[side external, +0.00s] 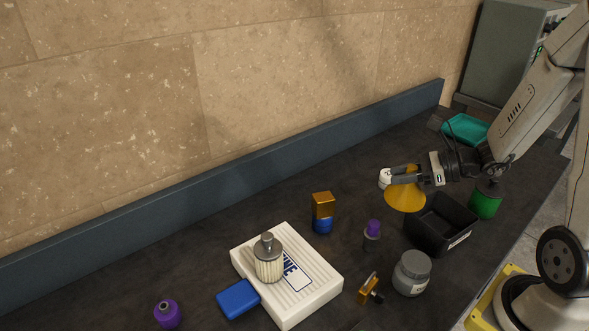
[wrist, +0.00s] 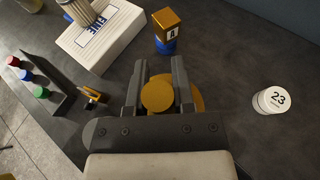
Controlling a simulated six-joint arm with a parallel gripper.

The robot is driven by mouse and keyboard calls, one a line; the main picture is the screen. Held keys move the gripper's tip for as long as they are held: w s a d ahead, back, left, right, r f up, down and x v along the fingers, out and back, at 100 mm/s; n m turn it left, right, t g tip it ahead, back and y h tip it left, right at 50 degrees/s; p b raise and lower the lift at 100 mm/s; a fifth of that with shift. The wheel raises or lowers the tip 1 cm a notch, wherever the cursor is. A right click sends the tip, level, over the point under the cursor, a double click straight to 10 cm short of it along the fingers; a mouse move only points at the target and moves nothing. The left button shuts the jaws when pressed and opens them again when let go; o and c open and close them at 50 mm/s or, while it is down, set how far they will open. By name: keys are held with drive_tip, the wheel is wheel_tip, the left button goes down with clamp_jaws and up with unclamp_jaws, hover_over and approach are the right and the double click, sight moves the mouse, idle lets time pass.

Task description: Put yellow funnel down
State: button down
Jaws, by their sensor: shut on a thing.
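The yellow funnel (side external: 405,197) is a broad orange-yellow cone, held wide end down between the fingers of my gripper (side external: 403,176). In the wrist view the funnel (wrist: 158,95) shows from above, its round top between both fingers and part of its wider rim out to the right. My gripper (wrist: 159,80) is shut on it. I cannot tell whether the funnel's lower rim touches the table or hangs just above it.
A black open bin (side external: 441,224) stands close to the right of the funnel. A white round container (side external: 385,179) is just behind it. A gold-and-blue block (side external: 322,212), a purple-topped bottle (side external: 371,236) and a grey jar (side external: 411,273) stand nearby. Dark table is clear toward the back wall.

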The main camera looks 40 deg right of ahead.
drive_tip(key=w+d+m+t+h, duration=0.3)
drive_tip(key=d+m+h, duration=0.65)
drive_tip(key=d, duration=1.55)
drive_tip(key=w+d+f, duration=0.7)
drive_tip(key=w+f, duration=0.2)
drive_tip(key=w, duration=0.1)
drive_tip(key=shift+w+n, duration=0.35)
drive_tip(key=shift+f, duration=0.1)
drive_tip(key=shift+w+d+f, duration=0.2)
drive_tip(key=shift+w+f, duration=0.05)
drive_tip(key=shift+f, duration=1.55)
drive_tip(key=shift+f, duration=0.1)
